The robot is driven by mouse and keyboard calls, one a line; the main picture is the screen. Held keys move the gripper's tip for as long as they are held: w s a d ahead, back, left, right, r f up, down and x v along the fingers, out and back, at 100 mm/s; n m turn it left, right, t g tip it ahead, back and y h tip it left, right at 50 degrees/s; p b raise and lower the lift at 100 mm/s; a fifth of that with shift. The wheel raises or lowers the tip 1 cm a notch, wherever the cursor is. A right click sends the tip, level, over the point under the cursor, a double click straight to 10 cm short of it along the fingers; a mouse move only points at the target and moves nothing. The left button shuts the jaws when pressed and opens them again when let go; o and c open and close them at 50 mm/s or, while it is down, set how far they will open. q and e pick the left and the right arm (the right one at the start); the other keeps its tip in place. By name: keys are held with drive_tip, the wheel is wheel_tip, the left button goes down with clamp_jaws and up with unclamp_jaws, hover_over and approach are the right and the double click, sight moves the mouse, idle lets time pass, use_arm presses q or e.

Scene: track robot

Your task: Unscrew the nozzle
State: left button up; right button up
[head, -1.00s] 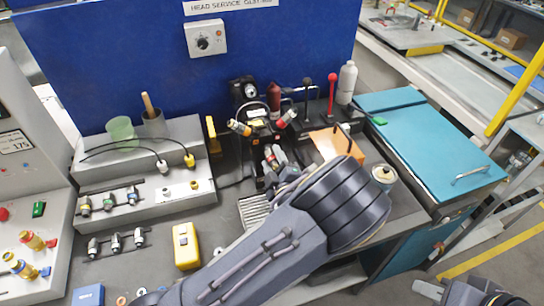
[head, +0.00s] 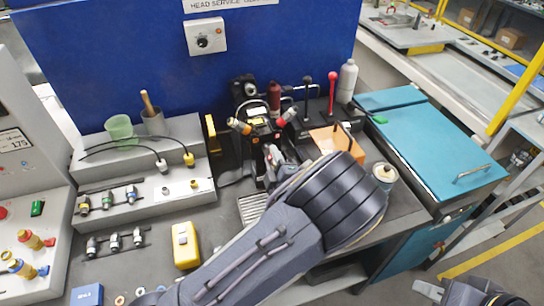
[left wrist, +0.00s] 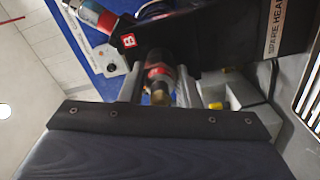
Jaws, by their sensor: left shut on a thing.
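The nozzle (left wrist: 158,78) shows in the left wrist view as a short cylinder with a red band and a brass-coloured tip. It is on the underside of a dark head block (left wrist: 215,35) marked with a red B. My left gripper (left wrist: 157,88) has one finger on each side of the nozzle and is shut on it. In the head view my left gripper (head: 275,158) is at the dark service fixture (head: 256,120), partly hidden by my forearm. My right gripper (head: 428,291) is at the bottom right edge, away from the bench; its jaws are unclear.
A grey stepped rack (head: 150,200) with small fittings stands left of the fixture. A yellow device (head: 186,245) lies on the bench. An orange plate (head: 325,141), red-knobbed lever (head: 332,78), white bottle (head: 347,82) and open can (head: 384,175) are right of the fixture.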

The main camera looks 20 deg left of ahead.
use_arm(q)
drive_tip(key=n+b, duration=0.2)
drive_tip(key=n, duration=0.2)
drive_tip(key=shift+f+n, duration=0.1)
drive_tip(key=shift+n, duration=0.2)
drive_tip(key=n+b, duration=0.2)
drive_tip(key=n, duration=0.2)
drive_tip(key=shift+n+b, duration=0.4)
drive_tip(key=shift+n, duration=0.2)
drive_tip(key=shift+n+b, duration=0.5)
drive_tip(key=n+b, duration=0.4)
drive_tip(key=n, duration=0.1)
drive_tip(key=shift+n, duration=0.3)
drive_tip(key=n+b, duration=0.5)
drive_tip(key=shift+s+n+b, duration=0.1)
drive_tip(key=shift+n+b, duration=0.2)
drive_tip(key=shift+b, duration=0.15)
